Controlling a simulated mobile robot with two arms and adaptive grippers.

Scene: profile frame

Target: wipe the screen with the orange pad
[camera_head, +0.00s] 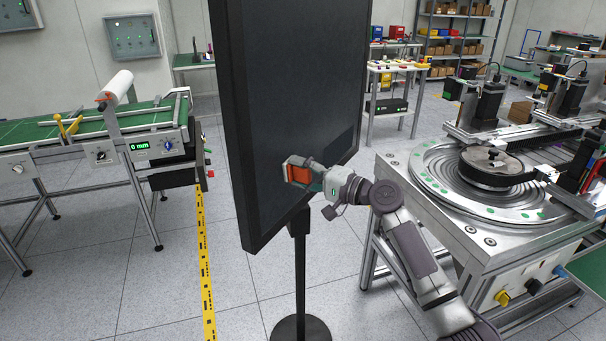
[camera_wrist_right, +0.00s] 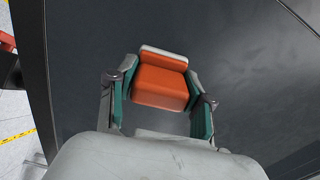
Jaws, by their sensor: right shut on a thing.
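The screen (camera_head: 290,90) is a large dark panel standing upright on a black post, in the middle of the head view. It fills most of the right wrist view (camera_wrist_right: 240,60). My right gripper (camera_head: 300,172) is in front of the lower part of the screen. It is shut on the orange pad (camera_head: 298,174), which shows between the two fingers in the right wrist view (camera_wrist_right: 162,85). The pad has a pale layer on its far side, facing the screen. I cannot tell whether it touches the screen. My left gripper is not in view.
A machine with a round metal turntable (camera_head: 490,185) stands close on the right, beside my right arm. A green conveyor (camera_head: 80,125) stands on the left. The screen's round base (camera_head: 300,328) rests on the tiled floor, near a yellow floor strip (camera_head: 205,265).

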